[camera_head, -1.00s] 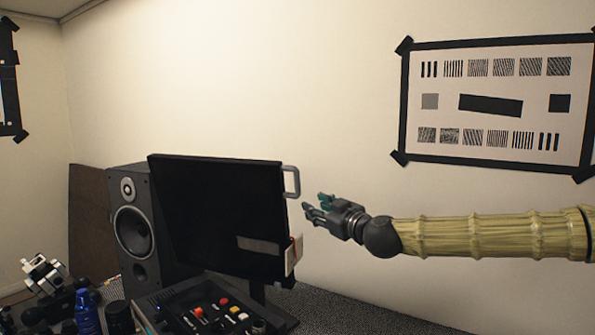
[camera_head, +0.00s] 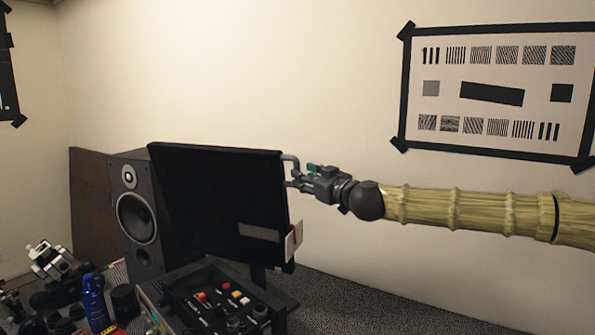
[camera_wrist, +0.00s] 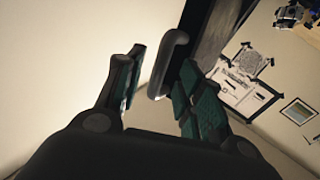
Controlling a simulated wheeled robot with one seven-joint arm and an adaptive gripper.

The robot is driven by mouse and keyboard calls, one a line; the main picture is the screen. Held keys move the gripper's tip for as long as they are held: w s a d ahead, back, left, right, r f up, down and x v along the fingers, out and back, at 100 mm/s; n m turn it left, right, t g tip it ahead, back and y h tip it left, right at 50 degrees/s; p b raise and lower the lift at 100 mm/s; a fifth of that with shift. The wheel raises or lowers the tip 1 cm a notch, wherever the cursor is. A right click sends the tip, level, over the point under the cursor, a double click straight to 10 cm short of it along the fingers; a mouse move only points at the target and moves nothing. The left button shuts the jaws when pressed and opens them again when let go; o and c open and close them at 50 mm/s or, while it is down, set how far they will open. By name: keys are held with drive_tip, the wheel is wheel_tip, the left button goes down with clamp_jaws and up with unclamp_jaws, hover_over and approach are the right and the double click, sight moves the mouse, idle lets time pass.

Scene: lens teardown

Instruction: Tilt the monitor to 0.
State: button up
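The black monitor (camera_head: 215,190) stands on the desk at the left centre of the head view, its dark screen facing me. A grey handle (camera_head: 293,160) sticks out from its upper right edge. My gripper (camera_head: 296,180) is at this handle, coming from the right. In the wrist view the handle (camera_wrist: 170,60) lies between the two spread fingers of my gripper (camera_wrist: 155,92), closer to the right finger. A gap shows between the left finger and the handle. The monitor's edge (camera_wrist: 212,35) runs behind the right finger.
A speaker (camera_head: 138,215) stands behind the monitor to the left. A control box (camera_head: 210,300) with coloured buttons is in front of it. A blue bottle (camera_head: 93,303) and a microscope-like device (camera_head: 48,262) are at lower left. A test chart (camera_head: 495,95) hangs on the wall.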

drive_tip(key=shift+p+x, duration=0.7)
drive_tip(key=shift+x, duration=1.5)
clamp_jaws()
